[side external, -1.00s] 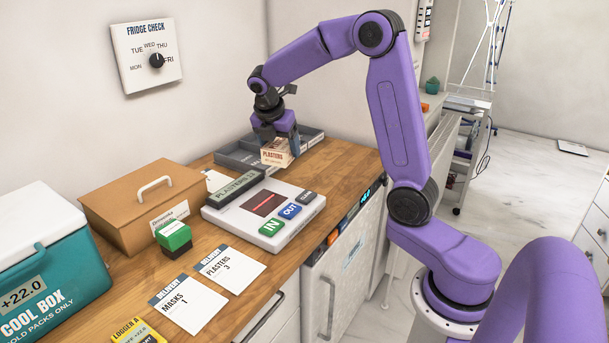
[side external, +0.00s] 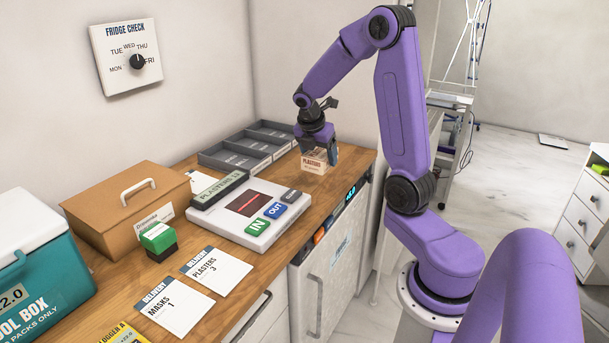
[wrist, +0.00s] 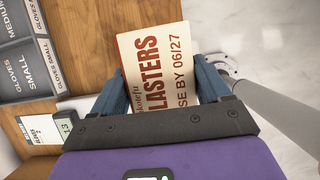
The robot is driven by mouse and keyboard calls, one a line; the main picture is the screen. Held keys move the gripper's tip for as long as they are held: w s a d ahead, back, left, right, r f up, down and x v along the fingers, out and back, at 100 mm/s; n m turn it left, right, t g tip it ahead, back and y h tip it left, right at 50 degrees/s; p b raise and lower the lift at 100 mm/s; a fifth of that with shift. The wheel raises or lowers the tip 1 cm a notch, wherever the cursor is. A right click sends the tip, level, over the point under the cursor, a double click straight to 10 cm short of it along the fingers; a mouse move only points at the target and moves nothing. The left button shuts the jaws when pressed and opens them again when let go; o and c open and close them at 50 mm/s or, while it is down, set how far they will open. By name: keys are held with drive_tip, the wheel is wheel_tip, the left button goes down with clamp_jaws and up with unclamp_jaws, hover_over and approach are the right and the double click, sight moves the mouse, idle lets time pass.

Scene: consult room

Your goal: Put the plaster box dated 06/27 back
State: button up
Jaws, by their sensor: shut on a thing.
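The plaster box (side external: 314,162) is cream with red-brown lettering. In the wrist view the plaster box (wrist: 158,68) reads PLASTERS and "USE BY 06/27". My gripper (side external: 319,152) is shut on it, with one finger on each side in the wrist view (wrist: 166,88). The box is at the right end of the wooden counter, near its front edge, to the right of the grey tray. I cannot tell whether its underside touches the counter.
The grey compartment tray (side external: 232,160) stands against the wall; its compartments in the wrist view (wrist: 40,50) are labelled for gloves. A white scanner pad (side external: 222,221) with IN and OUT buttons, a brown box (side external: 95,215) and delivery cards (side external: 175,308) lie to the left.

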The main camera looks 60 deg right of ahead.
drive_tip(key=w+d+f, duration=0.1)
drive_tip(key=w+f, duration=0.1)
drive_tip(key=w+d+f, duration=0.1)
drive_tip(key=w+f, duration=0.1)
drive_tip(key=w+d+f, duration=0.2)
drive_tip(key=shift+w+f, duration=0.2)
drive_tip(key=shift+w, duration=0.05)
drive_tip(key=shift+w+d+f, duration=0.3)
drive_tip(key=shift+w+f, duration=0.1)
drive_tip(key=shift+f, duration=1.75)
drive_tip(key=shift+f, duration=0.15)
